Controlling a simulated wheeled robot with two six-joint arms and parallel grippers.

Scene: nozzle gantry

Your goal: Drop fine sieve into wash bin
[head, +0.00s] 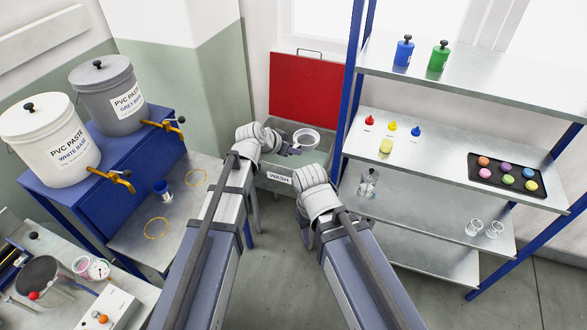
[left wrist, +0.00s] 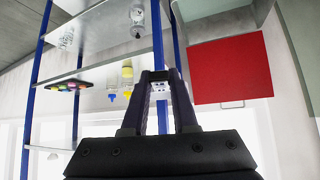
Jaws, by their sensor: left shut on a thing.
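The fine sieve (head: 306,139), a round pale bowl with a light rim, shows over the wash bin in the head view. My left gripper (head: 291,150) is shut at the sieve's near left side, apparently on its handle. In the left wrist view, my left gripper's dark fingers (left wrist: 161,78) close around a small pale piece; the sieve's bowl cannot be made out there. The wash bin (head: 277,187) is a grey metal basin with a WASH label. My right arm's wrist shows in front of the bin, but its gripper fingers are hidden.
A red panel (head: 305,90) stands behind the bin. A blue-posted shelf rack (head: 455,75) with bottles, a dark tray (head: 482,180) and glass jars stands close on the right. At left are a blue cabinet (head: 125,160) with paste buckets and a metal table (head: 130,240).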

